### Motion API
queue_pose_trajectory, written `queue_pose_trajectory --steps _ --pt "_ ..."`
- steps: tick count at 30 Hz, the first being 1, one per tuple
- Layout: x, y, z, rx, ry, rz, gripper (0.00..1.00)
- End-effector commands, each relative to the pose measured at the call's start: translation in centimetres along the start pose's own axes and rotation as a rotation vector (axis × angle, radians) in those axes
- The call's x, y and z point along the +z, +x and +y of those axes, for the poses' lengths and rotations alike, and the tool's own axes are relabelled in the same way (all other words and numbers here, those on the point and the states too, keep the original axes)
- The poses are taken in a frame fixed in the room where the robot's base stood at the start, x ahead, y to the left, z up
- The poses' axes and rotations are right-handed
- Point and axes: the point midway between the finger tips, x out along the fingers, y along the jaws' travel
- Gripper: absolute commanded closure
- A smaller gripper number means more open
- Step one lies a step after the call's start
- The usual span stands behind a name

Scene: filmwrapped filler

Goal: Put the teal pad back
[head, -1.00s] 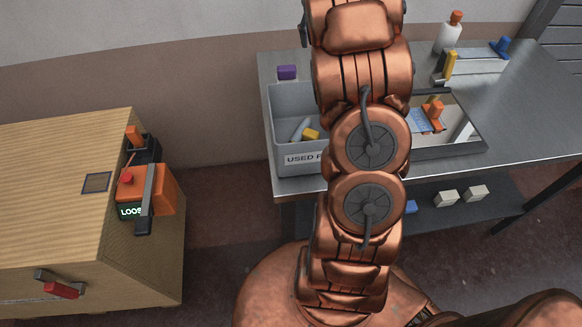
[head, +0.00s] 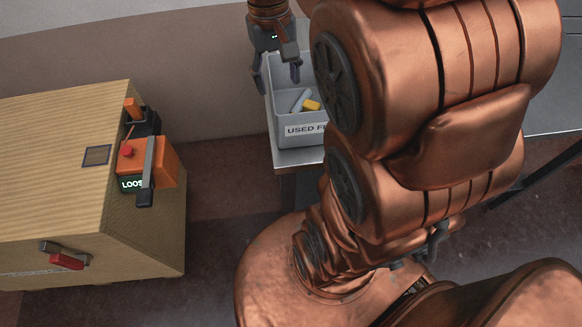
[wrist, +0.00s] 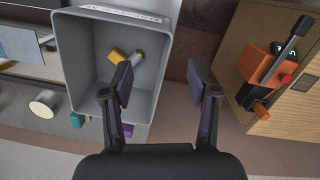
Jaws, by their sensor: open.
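A small teal block (wrist: 77,120), which looks like the teal pad, shows in the wrist view beside the far-wall end of the grey bin (wrist: 152,112). It is left of a purple block (wrist: 128,130), which a finger partly hides. In the head view my arm or gripper hides both blocks. My gripper (head: 275,68) is open and empty above the bin's back left part. In the wrist view my gripper (wrist: 160,82) has its fingers wide apart, one over the bin and one outside its side wall. The teal block is off to the left of both fingers.
The bin (head: 300,128), labelled "USED F…", holds a grey piece and a yellow piece (head: 312,105). A wooden crate (head: 50,140) at left carries an orange device (head: 160,160) with a lever and a "LOOS…" display. Floor shows between crate and bench.

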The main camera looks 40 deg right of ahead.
Motion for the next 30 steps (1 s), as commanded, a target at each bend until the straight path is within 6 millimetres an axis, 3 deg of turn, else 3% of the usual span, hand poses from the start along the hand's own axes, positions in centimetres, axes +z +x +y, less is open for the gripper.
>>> queue_pose_trajectory --steps 6,15,21,30 --pt "5.9 2.1 -2.6 -0.004 -0.085 -0.014 0.40" --pt "13.5 5.7 -4.4 0.000 -0.205 -0.040 0.40" --pt "16.1 7.2 -4.5 0.005 -0.254 -0.048 0.40" --pt "16.6 7.5 -4.5 0.006 -0.263 -0.049 0.40"
